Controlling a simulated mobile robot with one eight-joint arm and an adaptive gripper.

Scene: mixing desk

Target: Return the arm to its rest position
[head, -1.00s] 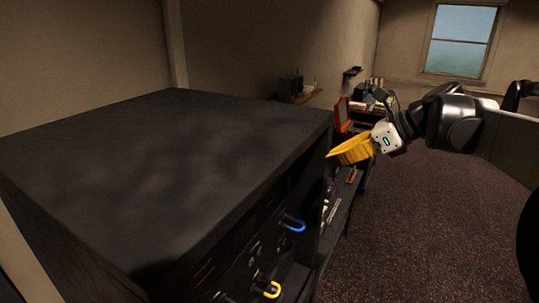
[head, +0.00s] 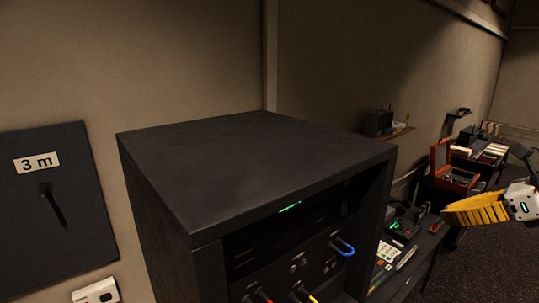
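My gripper (head: 476,210) is at the right edge of the head view, with ribbed yellow fingers and a white hand with a small green light. Its fingers point left. They overlap from this side, so I cannot tell whether they are open or shut. I see nothing held in it. It shows in front of the far desk area, to the right of the black equipment rack (head: 260,165), with a gap between them. Most of my arm is cut off by the right edge.
A dark panel (head: 50,225) marked "3 m" hangs on the left wall. A desk with devices and an open orange-brown box (head: 455,175) stand at right. Dark carpet shows at far right.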

